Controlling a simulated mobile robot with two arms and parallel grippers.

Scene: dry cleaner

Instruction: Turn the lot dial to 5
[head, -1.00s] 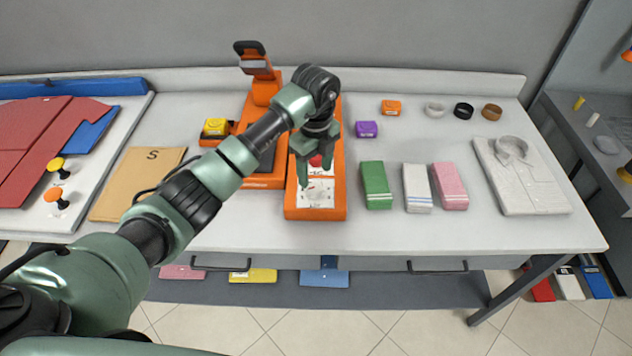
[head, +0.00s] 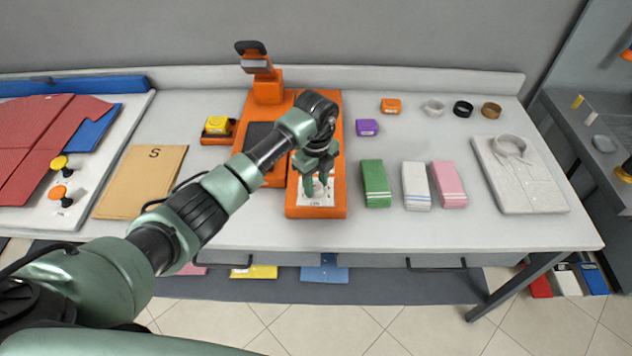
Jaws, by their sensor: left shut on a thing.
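The orange machine (head: 265,92) stands at the middle of the table, with a dark pad and an upright head at the back. Its front right block (head: 318,212) carries a white dial plate (head: 304,197). My left gripper (head: 319,200) points down over this plate and is shut on the lot dial, which its fingers and wrist hide. The dial's setting cannot be read. My right gripper is not in view.
Green, white and pink folded cloths (head: 376,185) lie close to the right of the machine. A purple box (head: 367,127) is behind them. A folded white shirt (head: 517,177) lies farther right. A brown envelope (head: 140,180) lies left.

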